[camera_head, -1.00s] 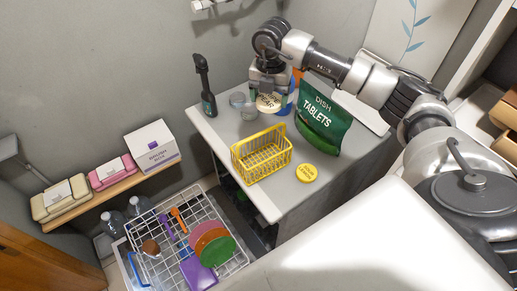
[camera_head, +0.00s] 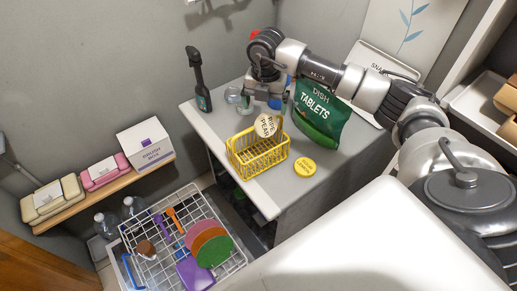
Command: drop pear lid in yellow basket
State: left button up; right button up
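The pear lid (camera_head: 266,126) is a cream disc with dark lettering. It is tilted at the back of the yellow wire basket (camera_head: 259,163), partly above its rim. I cannot tell whether it touches the basket. My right gripper (camera_head: 263,106) is just above and behind the lid, pointing down. A small gap shows between them, and the fingers look apart, though they are small in view. The basket stands on the grey counter. My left gripper is not in view.
A yellow round lid (camera_head: 305,167) lies right of the basket. A green dish tablets pouch (camera_head: 319,115) stands behind it. A clear glass (camera_head: 244,104) and a black bottle-like tool (camera_head: 201,85) are at the back left. A white wire rack (camera_head: 228,218) with colourful items is lower left.

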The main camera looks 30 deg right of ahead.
notch_tip(320, 180, up, 11)
jog(key=b, duration=0.3)
jog(key=shift+f, duration=0.1)
dwell(0.5)
